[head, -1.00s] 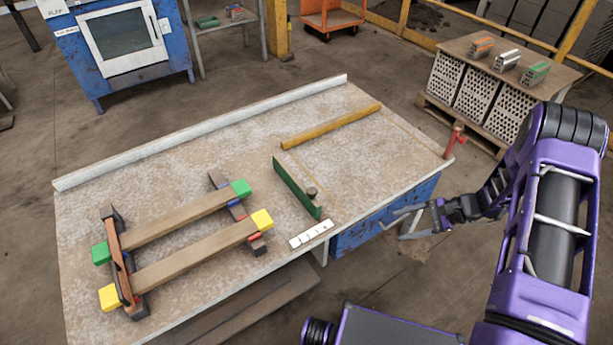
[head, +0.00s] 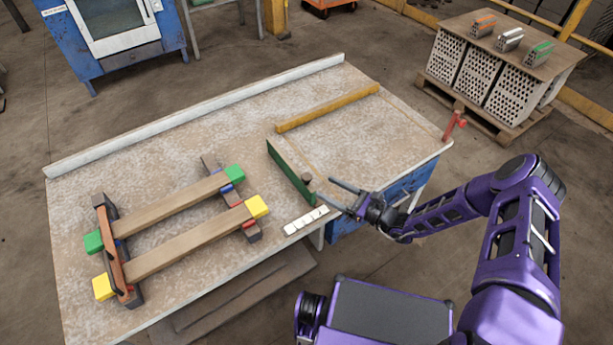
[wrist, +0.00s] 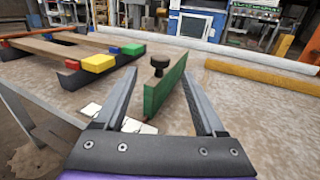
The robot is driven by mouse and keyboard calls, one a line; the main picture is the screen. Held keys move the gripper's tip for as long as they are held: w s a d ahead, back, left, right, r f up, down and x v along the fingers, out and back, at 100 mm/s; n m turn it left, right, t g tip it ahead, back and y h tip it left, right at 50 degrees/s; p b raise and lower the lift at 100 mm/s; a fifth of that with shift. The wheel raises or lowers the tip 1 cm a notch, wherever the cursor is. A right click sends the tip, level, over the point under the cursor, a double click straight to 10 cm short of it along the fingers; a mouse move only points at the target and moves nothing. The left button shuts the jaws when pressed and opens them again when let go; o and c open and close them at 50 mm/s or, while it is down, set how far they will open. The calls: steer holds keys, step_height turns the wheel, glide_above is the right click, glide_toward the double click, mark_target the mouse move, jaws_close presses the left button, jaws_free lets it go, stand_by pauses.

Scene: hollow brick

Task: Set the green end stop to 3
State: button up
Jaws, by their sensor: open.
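My gripper (head: 338,194) is open and empty at the front edge, just right of the knob end. In the wrist view, the green end stop (wrist: 165,92) and its dark knob (wrist: 159,64) show ahead between my two fingers, which do not appear to touch it.
A wooden frame with green and yellow end blocks (head: 190,220) lies on the left of the table. A yellow bar (head: 328,108) lies behind the stop, and a white rail (head: 200,115) runs along the back edge. A red clamp-like piece (head: 455,124) stands at the right corner.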

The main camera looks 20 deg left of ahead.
mark_target(311, 180)
steer(key=x, duration=0.8)
steer(key=shift+w+a, duration=0.1)
steer(key=shift+a, duration=0.2)
jaws_close()
steer(key=shift+f, duration=0.1)
stand_by(0.9)
